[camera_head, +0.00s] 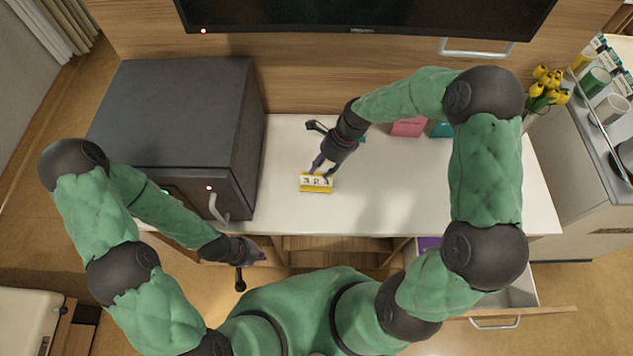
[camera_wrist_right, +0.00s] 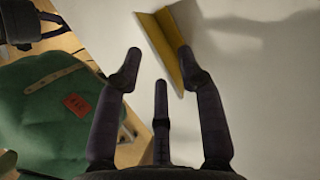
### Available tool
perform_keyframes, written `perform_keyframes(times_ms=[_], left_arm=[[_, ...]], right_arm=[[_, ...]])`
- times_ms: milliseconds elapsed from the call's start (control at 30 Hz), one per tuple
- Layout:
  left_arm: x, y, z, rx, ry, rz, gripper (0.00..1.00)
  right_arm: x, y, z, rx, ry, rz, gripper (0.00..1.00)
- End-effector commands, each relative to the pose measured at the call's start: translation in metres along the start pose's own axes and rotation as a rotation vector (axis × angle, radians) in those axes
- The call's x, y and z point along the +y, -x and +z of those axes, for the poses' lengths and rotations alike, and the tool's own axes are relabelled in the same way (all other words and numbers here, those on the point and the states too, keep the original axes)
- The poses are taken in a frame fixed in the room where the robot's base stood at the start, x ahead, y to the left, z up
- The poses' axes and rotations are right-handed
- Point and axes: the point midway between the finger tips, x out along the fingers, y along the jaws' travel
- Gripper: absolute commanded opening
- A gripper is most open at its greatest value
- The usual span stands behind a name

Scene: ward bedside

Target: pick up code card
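The code card (camera_head: 317,187) is a small folded yellow card with a white panel of dark digits. It stands tent-like on the white desktop in the head view. In the right wrist view the yellow card (camera_wrist_right: 158,48) is ahead of the fingers, close to the right-hand fingertip; I cannot tell if they touch. My right gripper (camera_head: 324,169) is just behind the card in the head view. Its fingers (camera_wrist_right: 158,58) are spread, with nothing held between them. My left gripper (camera_head: 256,257) is low in front of the desk edge, and its finger opening is unclear.
A dark grey cabinet (camera_head: 185,105) with a handle stands on the desk's left. A pink box (camera_head: 408,127) and teal box (camera_head: 441,129) stand behind my right arm. A screen (camera_head: 360,15) hangs above. An open drawer (camera_head: 518,287) juts out front right. The desktop around the card is clear.

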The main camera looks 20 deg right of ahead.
Motion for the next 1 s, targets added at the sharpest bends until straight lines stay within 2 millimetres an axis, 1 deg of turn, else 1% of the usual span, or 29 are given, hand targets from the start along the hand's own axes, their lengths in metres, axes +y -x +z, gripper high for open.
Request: perform_keyframes(times_ms=[33,200,300,567,600,667,700,1000], left_arm=[[-0.002,-0.004,0.0,0.0,0.0,0.0,0.0],[-0.005,-0.015,-0.001,0.0,0.0,0.0,0.0],[-0.006,-0.018,-0.001,0.0,0.0,0.0,0.0],[-0.006,-0.017,-0.001,0.0,0.0,0.0,0.0],[-0.006,-0.017,-0.001,0.0,0.0,0.0,0.0],[-0.006,-0.017,-0.001,0.0,0.0,0.0,0.0],[-0.006,-0.017,-0.001,0.0,0.0,0.0,0.0],[-0.006,-0.017,-0.001,0.0,0.0,0.0,0.0]], right_arm=[[0.001,-0.008,-0.002,0.001,0.0,0.003,0.39],[0.002,-0.034,-0.004,0.001,0.0,0.004,0.39],[0.002,-0.044,-0.004,0.0,0.001,0.003,0.39],[0.002,-0.045,-0.003,-0.001,0.001,0.0,0.39],[0.002,-0.045,-0.003,-0.001,0.001,0.0,0.27],[0.002,-0.045,-0.003,-0.001,0.001,0.0,0.1],[0.002,-0.045,-0.003,-0.001,0.001,0.001,0.0],[0.002,-0.045,-0.003,0.0,0.001,0.001,0.0]])
